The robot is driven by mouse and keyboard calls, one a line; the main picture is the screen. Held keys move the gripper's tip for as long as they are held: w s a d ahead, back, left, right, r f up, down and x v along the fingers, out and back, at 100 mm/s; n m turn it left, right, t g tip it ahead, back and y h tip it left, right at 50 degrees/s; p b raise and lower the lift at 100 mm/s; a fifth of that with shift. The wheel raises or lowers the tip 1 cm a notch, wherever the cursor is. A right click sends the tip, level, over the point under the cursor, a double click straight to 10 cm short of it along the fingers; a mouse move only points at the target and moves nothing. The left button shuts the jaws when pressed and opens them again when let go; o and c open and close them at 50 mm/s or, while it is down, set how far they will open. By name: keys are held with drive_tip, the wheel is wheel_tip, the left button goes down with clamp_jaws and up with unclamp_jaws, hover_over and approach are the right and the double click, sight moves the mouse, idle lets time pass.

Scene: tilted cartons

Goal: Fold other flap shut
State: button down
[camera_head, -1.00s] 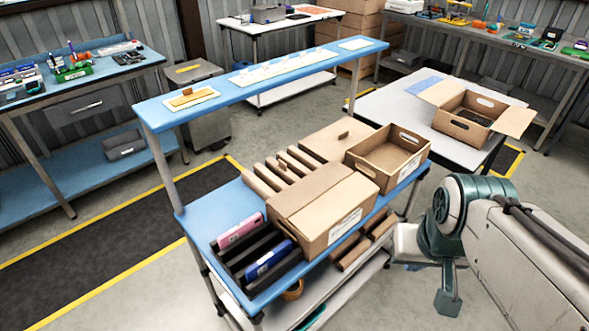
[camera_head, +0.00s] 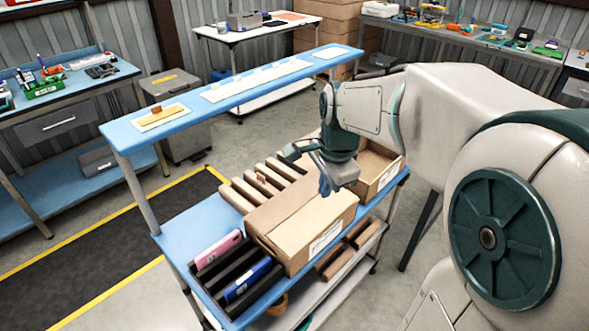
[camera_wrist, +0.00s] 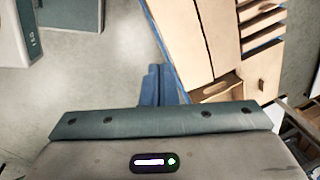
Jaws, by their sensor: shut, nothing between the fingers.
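A brown carton (camera_head: 310,233) with a white label stands on the blue top of the cart. Its top panels look nearly level; a seam runs across them, and I cannot tell whether every flap lies fully flat. My gripper (camera_head: 325,187) is shut and empty, its blue fingers pointing down near the carton's far right end. I cannot tell whether they touch it. In the wrist view the shut fingers (camera_wrist: 161,82) show at the centre, left of the cardboard panels (camera_wrist: 235,45). My wrist hides part of the carton's surroundings.
An open carton (camera_head: 388,179) stands behind the gripper, partly hidden by my arm. A black rack (camera_head: 222,262) holds pink and blue items. The blue raised shelf (camera_head: 233,98) runs along the cart's far side.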

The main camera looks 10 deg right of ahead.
drive_tip(key=w+f+m+g, duration=0.1)
drive_tip(key=w+f+m, duration=0.3)
drive_tip(key=w+m, duration=0.9)
drive_tip(key=m+p, duration=0.1)
drive_tip(key=p, duration=0.3)
approach(306, 207)
drive_tip(key=f, duration=0.4)
drive_tip(key=w+f, duration=0.1)
drive_tip(key=f, duration=0.1)
drive_tip(key=shift+f, duration=0.4)
